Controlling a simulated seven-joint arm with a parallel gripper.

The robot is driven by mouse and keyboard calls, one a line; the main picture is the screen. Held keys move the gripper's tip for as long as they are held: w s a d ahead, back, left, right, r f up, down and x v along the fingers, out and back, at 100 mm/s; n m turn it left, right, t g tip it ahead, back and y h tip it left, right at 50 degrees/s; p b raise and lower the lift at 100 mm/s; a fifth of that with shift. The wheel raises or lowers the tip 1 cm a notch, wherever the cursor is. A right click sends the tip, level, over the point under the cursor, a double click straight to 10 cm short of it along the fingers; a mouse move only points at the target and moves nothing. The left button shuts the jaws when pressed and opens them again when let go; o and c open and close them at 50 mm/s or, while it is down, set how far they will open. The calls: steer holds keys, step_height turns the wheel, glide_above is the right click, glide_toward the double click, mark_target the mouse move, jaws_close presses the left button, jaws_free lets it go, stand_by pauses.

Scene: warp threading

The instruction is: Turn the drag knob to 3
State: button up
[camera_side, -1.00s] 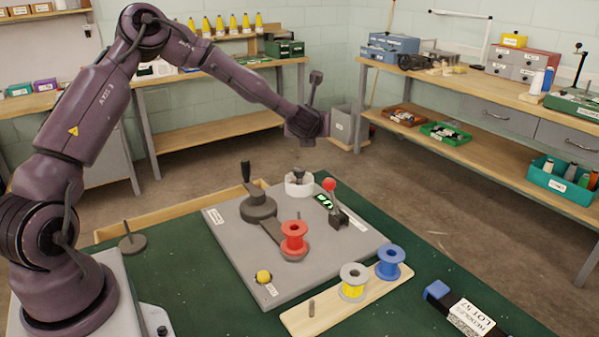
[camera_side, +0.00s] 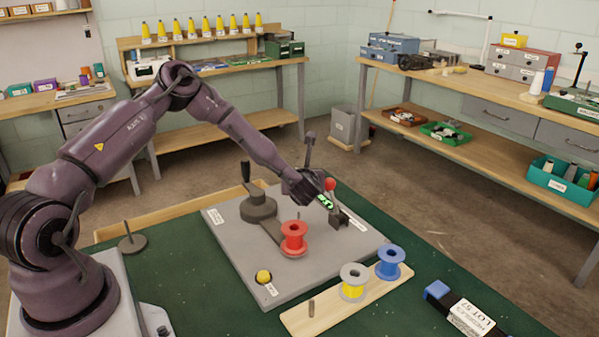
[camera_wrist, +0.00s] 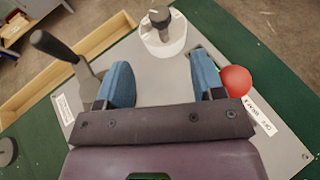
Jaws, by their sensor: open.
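The dark knob (camera_wrist: 160,18), apparently the drag knob, stands on a white round dial (camera_wrist: 165,42) at the top of the wrist view. Its scale and setting are not legible. In the side view my gripper (camera_side: 302,194) is low over the grey board (camera_side: 232,250) and hides the knob and dial. In the wrist view my gripper (camera_wrist: 161,76) has its two blue fingers wide apart with nothing between them. The knob lies ahead of the fingers, not between them.
A red-ball lever (camera_side: 330,184) and a green display (camera_side: 325,202) stand close to my gripper; the ball (camera_wrist: 235,81) shows beside the right finger. A crank with a black handle (camera_side: 246,172) and a red spool (camera_side: 293,239) stand on the board. Yellow (camera_side: 353,282) and blue (camera_side: 390,263) spools stand at front.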

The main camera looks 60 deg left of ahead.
steer(key=x, duration=1.1)
steer(key=shift+w+a+f, duration=0.1)
steer(key=shift+a+f, duration=0.05)
steer(key=c, duration=0.9)
